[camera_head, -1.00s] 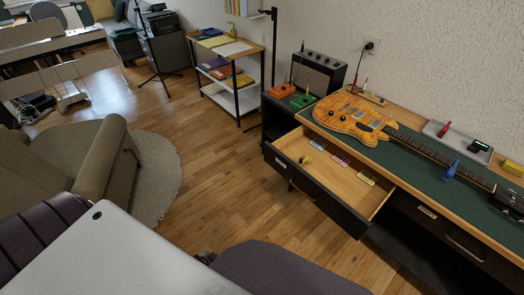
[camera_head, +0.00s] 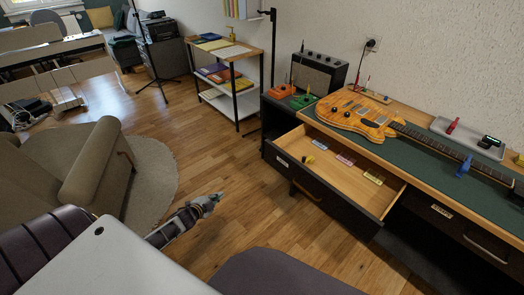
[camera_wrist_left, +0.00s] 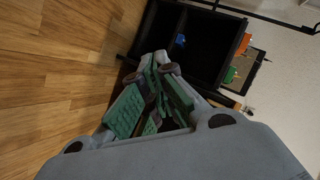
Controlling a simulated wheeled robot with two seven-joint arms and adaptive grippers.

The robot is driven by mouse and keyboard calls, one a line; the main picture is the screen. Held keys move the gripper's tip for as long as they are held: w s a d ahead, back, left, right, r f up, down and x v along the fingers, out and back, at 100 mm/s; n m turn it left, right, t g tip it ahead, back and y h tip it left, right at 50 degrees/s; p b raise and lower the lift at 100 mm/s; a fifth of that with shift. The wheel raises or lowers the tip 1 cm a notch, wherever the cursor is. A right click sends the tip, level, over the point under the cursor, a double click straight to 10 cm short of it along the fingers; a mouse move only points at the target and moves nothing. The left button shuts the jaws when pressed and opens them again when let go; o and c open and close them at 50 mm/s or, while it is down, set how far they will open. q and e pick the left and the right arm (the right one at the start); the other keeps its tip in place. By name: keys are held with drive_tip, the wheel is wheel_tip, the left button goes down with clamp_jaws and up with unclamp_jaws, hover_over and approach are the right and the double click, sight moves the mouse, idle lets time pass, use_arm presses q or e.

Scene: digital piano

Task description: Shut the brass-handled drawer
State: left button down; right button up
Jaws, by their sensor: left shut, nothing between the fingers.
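The drawer (camera_head: 340,178) in the dark desk at the right stands pulled well out, its pale wood inside showing. Its dark front carries a small label, and a brass-coloured handle (camera_head: 307,190) shows near its lower edge. Several small items lie inside. My left gripper (camera_head: 213,199) is over the floor left of the drawer, clearly apart from it. In the left wrist view its green-padded fingers (camera_wrist_left: 160,62) are together with nothing between them. My right gripper is out of view.
An orange guitar (camera_head: 355,115) lies on the green mat on the desk. A closed drawer with a metal handle (camera_head: 487,249) is at the right. A dark seat (camera_head: 280,272) stands at the bottom, an armchair (camera_head: 95,170) at the left.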

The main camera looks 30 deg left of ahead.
use_arm(q)
drive_tip(key=w+d+r+m+t+h+b, duration=0.1)
drive_tip(key=w+d+r+m+h+b, duration=0.1)
drive_tip(key=r, duration=0.5)
drive_tip(key=w+d+r+m+t+h+b, duration=0.1)
drive_tip(key=w+d+r+m+h+b, duration=0.1)
drive_tip(key=r+m, duration=0.3)
drive_tip(key=w+d+r+m+t+h+b, duration=0.2)
drive_tip(key=w+d+r+m+h, duration=0.1)
drive_tip(key=r, duration=0.5)
drive_tip(key=shift+w+d+r+m+b, duration=0.3)
drive_tip(key=shift+w+d+r+b, duration=0.1)
drive_tip(key=shift+w+d, duration=0.1)
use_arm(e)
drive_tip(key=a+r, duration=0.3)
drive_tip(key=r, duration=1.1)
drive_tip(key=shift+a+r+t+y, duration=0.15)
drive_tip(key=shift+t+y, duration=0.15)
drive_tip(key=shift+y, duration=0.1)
use_arm(q)
drive_tip(key=shift+w, duration=0.1)
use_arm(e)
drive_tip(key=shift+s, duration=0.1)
